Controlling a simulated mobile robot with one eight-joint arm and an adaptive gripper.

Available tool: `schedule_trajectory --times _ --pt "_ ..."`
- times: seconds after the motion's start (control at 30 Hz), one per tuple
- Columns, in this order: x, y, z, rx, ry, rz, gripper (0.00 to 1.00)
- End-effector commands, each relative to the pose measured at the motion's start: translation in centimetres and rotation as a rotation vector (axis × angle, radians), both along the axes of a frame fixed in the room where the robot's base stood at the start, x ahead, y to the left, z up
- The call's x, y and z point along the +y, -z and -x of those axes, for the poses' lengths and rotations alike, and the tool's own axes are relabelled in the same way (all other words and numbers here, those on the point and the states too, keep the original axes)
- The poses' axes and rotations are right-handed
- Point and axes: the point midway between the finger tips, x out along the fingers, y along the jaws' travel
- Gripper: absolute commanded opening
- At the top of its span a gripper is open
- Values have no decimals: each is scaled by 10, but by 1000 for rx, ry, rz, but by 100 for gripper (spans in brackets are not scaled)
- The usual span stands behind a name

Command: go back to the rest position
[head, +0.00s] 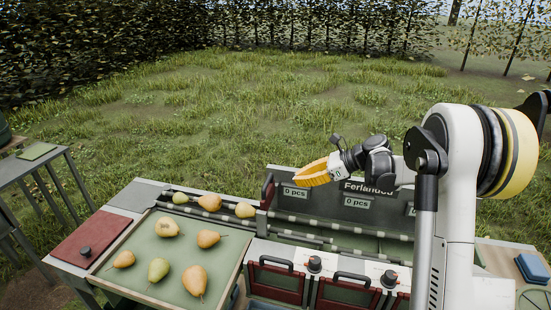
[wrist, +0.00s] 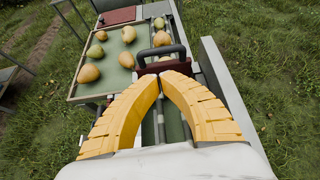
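My gripper (head: 312,174) hangs in the air above the sorting station, near the panel with the "0 pcs" labels. Its yellow fingers point left in the head view. In the wrist view its two curved fingers (wrist: 161,78) come together at the tips, with nothing seen between them. Several pears lie on the green tray (head: 222,243) to the left of my gripper, apart from it. More pears (head: 209,202) lie in the lane behind the tray.
The grey panel (head: 355,190) stands behind a roller lane. Red bins with black handles (head: 275,279) line the front. A dark red board (head: 88,237) lies left of the tray. A side table (head: 38,152) stands far left. Open grass lies behind, with hedges beyond.

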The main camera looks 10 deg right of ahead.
Motion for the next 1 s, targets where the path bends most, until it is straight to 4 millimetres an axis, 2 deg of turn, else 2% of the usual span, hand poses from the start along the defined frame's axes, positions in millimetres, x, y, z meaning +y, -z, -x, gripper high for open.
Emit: schedule_trajectory --times 0.17,0.3,0.47,0.63,0.8,0.9,1.0 --pt "25 -23 35 -134 -109 205 0" --pt "45 -39 83 -294 -266 456 0" --pt "57 -47 147 -474 -486 740 0" --pt "59 -42 217 -656 -762 1036 0" --pt "52 -25 280 -821 -1073 1310 0" --pt "45 -13 308 -894 -1240 1439 0" --pt "40 -3 325 -943 -1367 1531 0"
